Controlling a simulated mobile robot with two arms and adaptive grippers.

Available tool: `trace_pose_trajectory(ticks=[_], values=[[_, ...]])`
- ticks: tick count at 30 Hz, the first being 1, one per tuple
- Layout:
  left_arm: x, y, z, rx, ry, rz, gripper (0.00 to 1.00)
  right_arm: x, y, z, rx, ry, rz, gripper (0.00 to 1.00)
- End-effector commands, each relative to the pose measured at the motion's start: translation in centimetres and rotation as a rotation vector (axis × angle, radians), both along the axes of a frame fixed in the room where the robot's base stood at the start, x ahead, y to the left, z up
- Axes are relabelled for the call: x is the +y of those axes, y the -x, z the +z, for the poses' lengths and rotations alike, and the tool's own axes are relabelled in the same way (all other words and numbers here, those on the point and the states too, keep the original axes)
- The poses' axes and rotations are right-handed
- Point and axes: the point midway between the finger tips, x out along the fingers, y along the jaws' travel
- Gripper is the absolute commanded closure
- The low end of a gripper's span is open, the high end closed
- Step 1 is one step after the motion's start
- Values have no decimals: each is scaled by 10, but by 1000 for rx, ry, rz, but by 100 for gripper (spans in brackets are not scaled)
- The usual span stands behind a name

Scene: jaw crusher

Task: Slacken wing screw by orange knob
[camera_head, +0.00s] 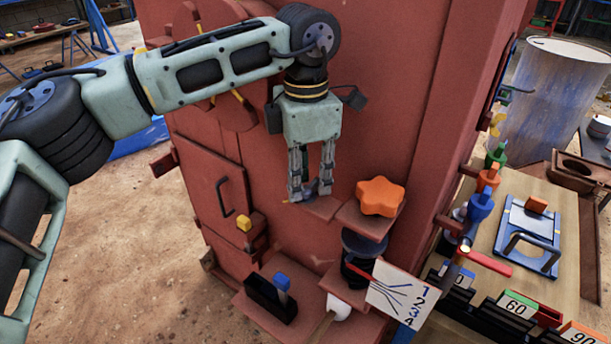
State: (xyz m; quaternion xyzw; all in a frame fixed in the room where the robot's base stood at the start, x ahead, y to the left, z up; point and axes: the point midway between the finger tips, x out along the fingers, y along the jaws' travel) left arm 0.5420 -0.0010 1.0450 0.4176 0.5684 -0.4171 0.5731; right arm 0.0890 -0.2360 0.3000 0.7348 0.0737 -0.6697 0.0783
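The orange star-shaped knob (380,196) sits on a red bracket on the front of the red crusher body. My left gripper (311,190) points down just left of the knob, apart from it, over a small red ledge (323,208). Its fingers are some way apart higher up. A small blue-grey piece shows between the fingertips; I cannot tell whether it is the wing screw or part of the fingertips, nor whether they grip anything. No wing screw can be clearly made out. My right gripper is not in view.
Below the knob are a dark round part (364,244), a numbered white card (400,295) and a black holder with a blue-topped piece (282,283). A yellow knob (244,222) is at left. A wooden bench (568,275) with a blue-framed plate (528,234) stands at right.

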Motion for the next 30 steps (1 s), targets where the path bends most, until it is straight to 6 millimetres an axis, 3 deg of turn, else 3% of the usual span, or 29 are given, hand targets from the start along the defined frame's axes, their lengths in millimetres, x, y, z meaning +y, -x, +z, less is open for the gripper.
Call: trace_pose_trajectory(ticks=[11,14,24,30], values=[[0,1,2,3,-2,-1,72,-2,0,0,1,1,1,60],[0,0,14,2,-3,0,72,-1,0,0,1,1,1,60],[0,0,85,1,-1,0,72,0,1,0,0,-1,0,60],[0,0,112,2,-2,-1,72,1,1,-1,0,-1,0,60]])
